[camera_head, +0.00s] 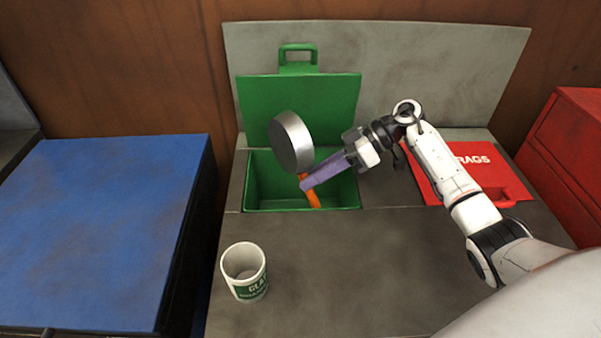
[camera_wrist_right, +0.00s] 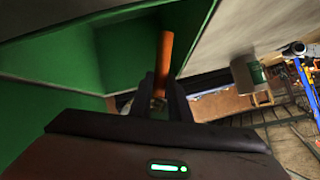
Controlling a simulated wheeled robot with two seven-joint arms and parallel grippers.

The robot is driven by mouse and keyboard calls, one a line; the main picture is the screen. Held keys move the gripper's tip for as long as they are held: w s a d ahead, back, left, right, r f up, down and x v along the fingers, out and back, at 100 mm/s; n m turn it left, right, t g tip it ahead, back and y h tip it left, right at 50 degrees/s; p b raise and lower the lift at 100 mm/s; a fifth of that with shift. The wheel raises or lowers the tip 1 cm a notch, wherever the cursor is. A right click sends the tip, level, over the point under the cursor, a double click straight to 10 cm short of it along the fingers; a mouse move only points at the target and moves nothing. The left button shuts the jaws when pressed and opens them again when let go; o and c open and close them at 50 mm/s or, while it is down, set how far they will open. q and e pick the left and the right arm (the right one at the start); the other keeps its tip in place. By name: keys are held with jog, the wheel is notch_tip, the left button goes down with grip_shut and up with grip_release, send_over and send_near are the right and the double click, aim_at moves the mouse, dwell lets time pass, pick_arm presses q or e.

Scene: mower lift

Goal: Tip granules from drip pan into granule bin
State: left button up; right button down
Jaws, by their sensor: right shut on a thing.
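The drip pan (camera_head: 292,141) is a round grey metal pan with an orange handle (camera_head: 311,192). It is tilted steeply, nearly on edge, above the granule bin (camera_head: 250,185), an open green bin set into the bench. Its green lid (camera_head: 345,97) stands raised behind. My right gripper (camera_head: 306,183) is shut on the orange handle, over the bin opening. The handle (camera_wrist_right: 164,60) also shows between the fingers in the right wrist view, with the green bin walls around it. No granules can be made out; the pan's inside is hidden. My left gripper is not in view.
A white can with a green label (camera_head: 245,272) stands on the bench in front of the bin. A red lid marked RAGS (camera_head: 465,170) lies right, under my right arm. A blue-topped cabinet (camera_head: 100,225) is left. The bench's front middle (camera_head: 340,270) is clear.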

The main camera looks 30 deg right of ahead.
aim_at(293, 165)
jog(key=shift+r+y+p, duration=0.4)
jog(key=shift+r+p, duration=0.75)
jog(key=shift+r, duration=0.45)
jog(key=shift+r+y+p, duration=0.3)
jog(key=shift+r+p, duration=0.5)
jog(key=shift+r, duration=0.2)
jog(key=shift+f, duration=0.1)
jog(key=shift+r+m+y, duration=0.3)
jog(key=shift+r+y, duration=0.3)
jog(key=shift+y, duration=0.1)
